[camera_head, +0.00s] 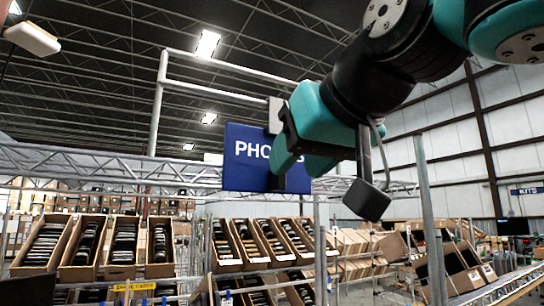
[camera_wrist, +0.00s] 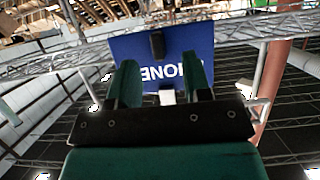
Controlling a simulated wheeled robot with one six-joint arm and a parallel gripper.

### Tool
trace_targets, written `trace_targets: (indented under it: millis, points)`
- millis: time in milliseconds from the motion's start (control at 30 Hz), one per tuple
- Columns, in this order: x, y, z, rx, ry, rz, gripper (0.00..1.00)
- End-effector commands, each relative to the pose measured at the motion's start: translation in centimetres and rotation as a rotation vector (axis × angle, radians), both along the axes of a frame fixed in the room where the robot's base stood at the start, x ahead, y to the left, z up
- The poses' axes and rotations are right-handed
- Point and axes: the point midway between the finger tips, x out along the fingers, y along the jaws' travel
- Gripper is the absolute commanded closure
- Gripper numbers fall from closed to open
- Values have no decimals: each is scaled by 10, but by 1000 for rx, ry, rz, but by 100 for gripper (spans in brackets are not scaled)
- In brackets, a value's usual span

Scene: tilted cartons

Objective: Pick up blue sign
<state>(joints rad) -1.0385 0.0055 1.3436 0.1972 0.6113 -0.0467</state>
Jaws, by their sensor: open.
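The blue sign (camera_head: 246,172) with white letters, of which "PHO" reads clearly, stands upright in front of the metal truss in the head view. My gripper (camera_head: 299,164) has teal fingers and covers the right part of the sign. In the wrist view the blue sign (camera_wrist: 180,45) appears upside down beyond the fingertips, its lettering partly hidden. My gripper (camera_wrist: 160,66) is open there, one finger on each side of a small black block (camera_wrist: 157,44) on the sign's face. The fingers look apart from the block; whether they touch the sign I cannot tell.
A metal truss (camera_head: 110,166) runs behind the sign, with a white pipe frame (camera_head: 159,105) above. Below stand racks of tilted cartons (camera_head: 125,245). An upright post (camera_head: 430,220) stands to the right, beside my arm. A smaller blue sign (camera_head: 526,190) hangs far right.

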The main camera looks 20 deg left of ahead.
Motion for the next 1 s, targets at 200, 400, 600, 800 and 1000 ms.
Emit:
trace_targets:
  millis: [200, 400, 600, 800, 1000]
  points:
    - [15, 13, -2, -2, 2, -2, 55]
    - [34, 33, -11, -2, 1, -1, 55]
    - [38, 38, -16, 0, 0, 1, 55]
    - [38, 38, -17, 1, -1, 0, 74]
    - [38, 38, -16, 1, -1, 0, 100]
